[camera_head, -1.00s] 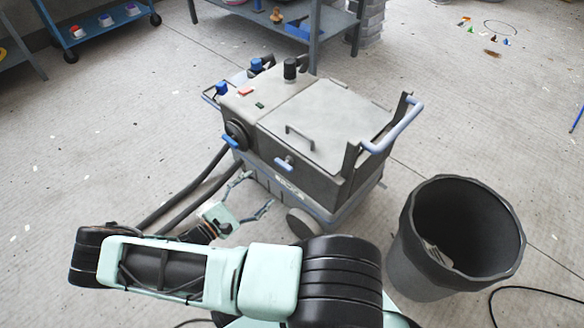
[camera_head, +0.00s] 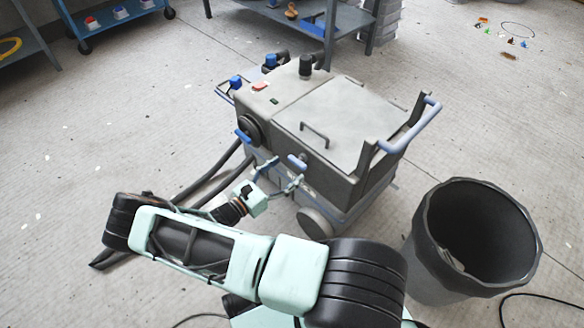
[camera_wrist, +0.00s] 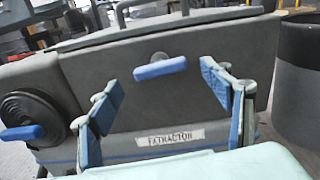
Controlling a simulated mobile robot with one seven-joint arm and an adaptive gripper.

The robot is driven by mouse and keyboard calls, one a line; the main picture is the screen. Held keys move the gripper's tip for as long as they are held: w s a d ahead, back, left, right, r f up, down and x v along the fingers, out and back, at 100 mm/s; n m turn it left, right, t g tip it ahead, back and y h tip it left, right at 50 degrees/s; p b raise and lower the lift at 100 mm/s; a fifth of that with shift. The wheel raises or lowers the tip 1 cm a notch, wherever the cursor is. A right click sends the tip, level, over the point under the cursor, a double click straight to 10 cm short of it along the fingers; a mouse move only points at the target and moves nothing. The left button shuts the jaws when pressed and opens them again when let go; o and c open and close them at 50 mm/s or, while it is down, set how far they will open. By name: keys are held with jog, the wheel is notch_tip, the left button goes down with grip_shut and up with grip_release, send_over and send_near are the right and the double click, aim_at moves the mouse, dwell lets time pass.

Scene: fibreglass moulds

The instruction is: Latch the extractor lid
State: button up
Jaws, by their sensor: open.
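The extractor (camera_head: 285,125) is a grey wheeled box with its flat lid (camera_head: 340,120) lying closed on top and a handle on the lid. A blue latch lever (camera_head: 297,161) sits on its front face under the lid edge. In the wrist view the blue latch lever (camera_wrist: 160,68) lies nearly level, slightly tilted, above the EXTRACTOR label (camera_wrist: 170,138). My gripper (camera_head: 279,172) is open in front of this face. In the wrist view my gripper's fingers (camera_wrist: 162,85) stand either side of the lever, apart from it, with nothing between them held.
A second blue handle on a round black port (camera_wrist: 30,125) is to the left of the latch. A dark bin (camera_head: 475,235) stands close on the right. Black hoses (camera_head: 215,180) lie on the floor at left. Shelves and a blue cart (camera_head: 115,20) stand behind.

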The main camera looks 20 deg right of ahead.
jog(key=shift+x, duration=1.45)
jog(key=shift+c, duration=0.4)
jog(key=c, duration=1)
jog(key=shift+m, duration=0.6)
jog(key=shift+c, duration=0.2)
jog(key=o, duration=1.1)
jog(key=v, duration=1.2)
jog(key=shift+a, duration=0.1)
jog(key=shift+r, duration=0.1)
